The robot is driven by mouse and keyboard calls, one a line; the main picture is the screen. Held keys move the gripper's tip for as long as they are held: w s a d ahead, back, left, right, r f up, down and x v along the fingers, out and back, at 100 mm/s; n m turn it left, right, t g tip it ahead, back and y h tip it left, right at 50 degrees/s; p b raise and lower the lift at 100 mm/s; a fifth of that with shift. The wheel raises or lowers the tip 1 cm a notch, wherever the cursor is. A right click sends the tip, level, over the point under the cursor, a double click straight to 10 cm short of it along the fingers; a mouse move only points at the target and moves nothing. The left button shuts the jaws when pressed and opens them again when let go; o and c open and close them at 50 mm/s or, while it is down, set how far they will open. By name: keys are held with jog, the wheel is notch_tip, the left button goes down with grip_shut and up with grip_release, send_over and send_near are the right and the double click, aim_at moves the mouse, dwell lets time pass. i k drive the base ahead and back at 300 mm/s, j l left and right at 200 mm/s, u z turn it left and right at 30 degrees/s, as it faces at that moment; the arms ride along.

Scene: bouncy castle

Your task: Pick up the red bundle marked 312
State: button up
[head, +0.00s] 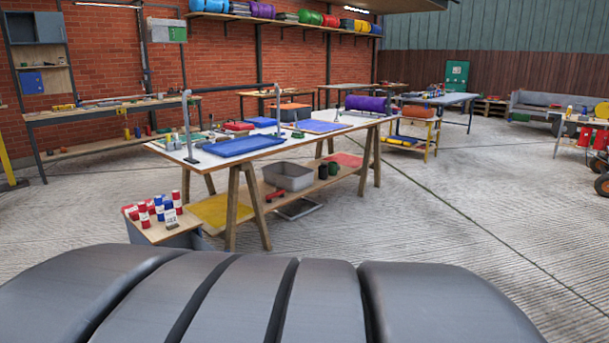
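Several small red and blue rolls with white bands stand on a low wooden-topped stand (160,235) at the left. One red roll (177,203) is at the right of this group, and another red roll (143,213) is nearer the middle. Any numbers on them are too small to read, so I cannot tell which is marked 312. A larger red bundle (331,20) lies on the high wall shelf, with no readable mark. My gripper is not in view.
A long trestle table (215,165) with blue trays (245,146) stands just behind and right of the low stand. A workbench (110,108) runs along the brick wall. Open concrete floor (440,220) lies to the right. A dark ribbed shape of mine fills the bottom.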

aim_at(150, 204)
jog(key=i+l, duration=0.2)
jog(key=i, duration=0.4)
jog(key=i+j, duration=0.25)
jog(key=j, duration=0.15)
jog(key=k+j, duration=0.1)
jog(key=j, duration=0.15)
jog(key=k+z, duration=0.1)
jog(key=k, duration=0.15)
jog(key=i+j, duration=0.1)
